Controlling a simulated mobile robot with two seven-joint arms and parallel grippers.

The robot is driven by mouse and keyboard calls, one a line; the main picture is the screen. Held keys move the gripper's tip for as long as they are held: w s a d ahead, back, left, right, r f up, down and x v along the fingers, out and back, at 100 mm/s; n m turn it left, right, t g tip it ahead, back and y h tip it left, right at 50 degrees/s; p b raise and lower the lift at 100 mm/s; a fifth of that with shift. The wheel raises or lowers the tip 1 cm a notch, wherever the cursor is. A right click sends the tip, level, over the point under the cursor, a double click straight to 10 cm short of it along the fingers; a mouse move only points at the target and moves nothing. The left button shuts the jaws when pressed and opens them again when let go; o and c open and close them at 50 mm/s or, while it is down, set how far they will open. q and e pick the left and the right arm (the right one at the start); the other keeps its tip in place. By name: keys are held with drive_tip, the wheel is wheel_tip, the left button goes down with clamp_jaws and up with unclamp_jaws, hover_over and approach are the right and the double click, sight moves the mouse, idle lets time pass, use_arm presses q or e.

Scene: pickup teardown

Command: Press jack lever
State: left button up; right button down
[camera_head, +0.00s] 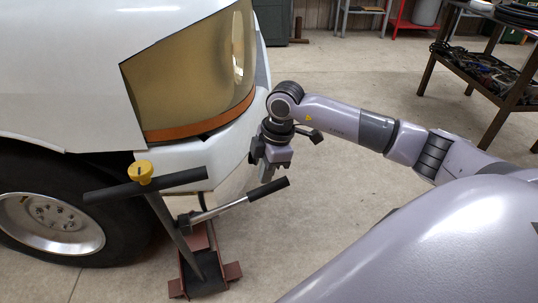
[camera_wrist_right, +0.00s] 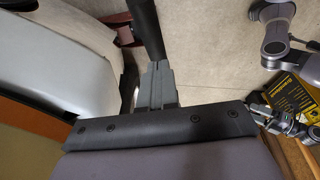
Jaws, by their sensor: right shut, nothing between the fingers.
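The jack (camera_head: 172,288) has a reddish-brown frame and stands on the floor beside the truck's front wheel. Its lever (camera_head: 228,207) is a grey rod with a black grip, slanting up to the right. A second rod with a black crossbar (camera_head: 185,180) and yellow knob stands to its left. My right gripper (camera_head: 266,174) is shut and empty, pointing down just above and behind the lever's grip. In the right wrist view, the right fingers (camera_wrist_right: 156,84) are together close to a black bar (camera_wrist_right: 146,30); contact is unclear.
The white truck's bumper (camera_head: 245,135) and tyre (camera_head: 125,225) are close on the left. A dark metal cart (camera_head: 490,75) stands at the far right. A yellow-and-black box (camera_wrist_right: 293,95) shows in the right wrist view. Open floor (camera_head: 345,190) lies right of the jack.

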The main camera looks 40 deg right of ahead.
drive_tip(key=shift+w+d+f, duration=0.1)
drive_tip(key=shift+d+f, duration=0.15)
drive_tip(key=shift+f, duration=0.4)
drive_tip(key=shift+w+d+f, duration=0.1)
drive_tip(key=shift+d+f, duration=0.1)
drive_tip(key=shift+f, duration=0.4)
